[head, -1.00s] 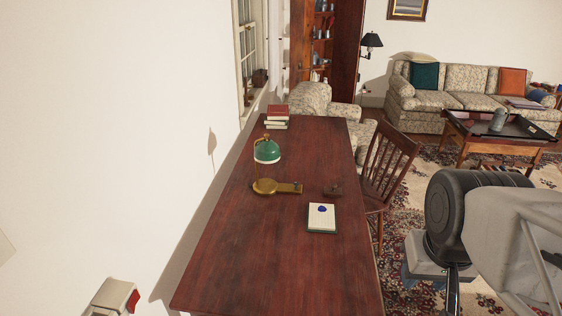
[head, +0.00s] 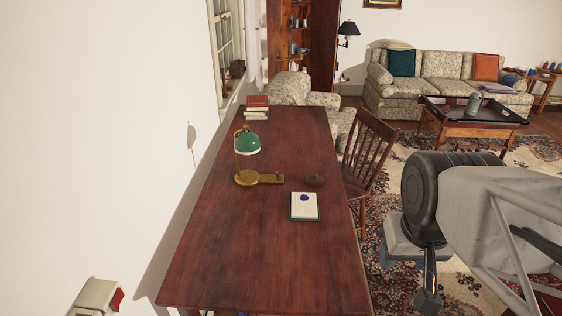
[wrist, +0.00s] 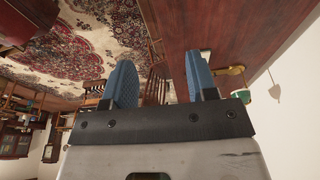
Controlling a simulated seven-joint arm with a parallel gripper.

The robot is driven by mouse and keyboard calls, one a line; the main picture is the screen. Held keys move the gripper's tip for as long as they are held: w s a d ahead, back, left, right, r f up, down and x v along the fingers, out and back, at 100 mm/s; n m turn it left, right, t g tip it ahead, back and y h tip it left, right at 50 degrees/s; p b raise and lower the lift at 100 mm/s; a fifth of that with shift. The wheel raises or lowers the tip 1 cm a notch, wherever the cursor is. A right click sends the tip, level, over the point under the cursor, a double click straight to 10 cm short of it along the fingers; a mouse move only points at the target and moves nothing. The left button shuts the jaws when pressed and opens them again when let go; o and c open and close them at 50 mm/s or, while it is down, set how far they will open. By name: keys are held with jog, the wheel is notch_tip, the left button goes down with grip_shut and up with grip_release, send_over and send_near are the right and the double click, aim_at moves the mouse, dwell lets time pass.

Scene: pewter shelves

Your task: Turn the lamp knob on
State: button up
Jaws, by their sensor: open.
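A desk lamp with a green shade (head: 247,141) and a brass base (head: 258,179) stands on the left part of the wooden desk. A small dark knob (head: 278,177) shows near the right end of its base. In the wrist view the lamp (wrist: 274,91) appears at the right, beyond the fingers. My gripper (wrist: 157,84) is open and empty, with two blue fingers apart, and points toward the desk and chair. In the head view my arm is at the right, off the desk; the fingertips are not clearly seen there.
The desk (head: 260,270) has a notepad (head: 304,206) with a blue item, a small dark object (head: 315,180) and stacked books (head: 257,107). A wooden chair (head: 370,145) stands at its right side. The near desktop is clear. A wall (head: 90,150) runs along the left.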

jog(key=w+a+r+n, duration=0.1)
jog(key=w+r+n, duration=0.2)
jog(key=w, duration=0.7)
jog(key=n+g, duration=0.3)
jog(key=n, duration=1.5)
send_over(278, 173)
notch_tip(278, 173, down, 28)
jog(key=shift+d+r, duration=0.15)
jog(key=shift+r, duration=0.05)
jog(key=shift+w+f, duration=0.2)
jog(key=shift+f, duration=0.15)
jog(key=shift+f, duration=0.1)
jog(key=shift+f, duration=3.8)
